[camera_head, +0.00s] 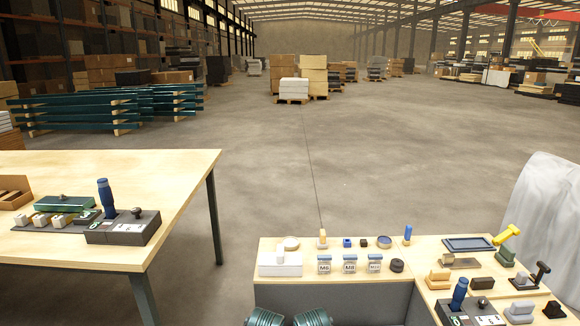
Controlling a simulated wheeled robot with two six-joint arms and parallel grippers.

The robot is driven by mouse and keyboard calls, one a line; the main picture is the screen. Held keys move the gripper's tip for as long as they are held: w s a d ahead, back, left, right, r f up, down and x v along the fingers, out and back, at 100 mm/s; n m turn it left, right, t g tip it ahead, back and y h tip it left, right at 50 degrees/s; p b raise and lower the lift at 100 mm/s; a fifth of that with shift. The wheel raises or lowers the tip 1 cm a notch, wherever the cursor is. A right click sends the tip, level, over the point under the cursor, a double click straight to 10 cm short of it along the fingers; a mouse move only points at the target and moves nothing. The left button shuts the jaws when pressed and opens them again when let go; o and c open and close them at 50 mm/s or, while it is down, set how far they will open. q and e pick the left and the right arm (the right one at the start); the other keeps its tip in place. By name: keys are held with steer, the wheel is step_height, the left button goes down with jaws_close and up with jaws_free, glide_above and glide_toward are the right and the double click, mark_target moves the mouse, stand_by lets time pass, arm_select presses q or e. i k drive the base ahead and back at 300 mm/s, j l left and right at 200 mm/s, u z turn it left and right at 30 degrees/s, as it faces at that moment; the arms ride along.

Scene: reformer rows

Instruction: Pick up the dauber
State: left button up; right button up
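I cannot tell for sure which item is the dauber. On the far edge of the L-shaped bench (345,272) stand two slim upright items: a small tan one with a pale top (322,239) and a blue one (407,234). Between them are a small blue block (347,243), a dark block (364,243) and a round blue-topped tin (384,242). All stand apart on the wood top. Neither of my grippers is in view.
Labelled containers (349,264), a white box (280,264) and a black round piece (397,266) stand nearer. The bench's right wing holds a tray (468,243), a yellow-handled tool (507,234) and a blue-handled device (459,294). Another table (180,190) stands left; floor lies between.

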mark_target(321, 242)
steer(key=i+j, duration=0.45)
steer(key=i+j+u, duration=0.1)
steer(key=i+j, duration=0.35)
steer(key=i, duration=0.25)
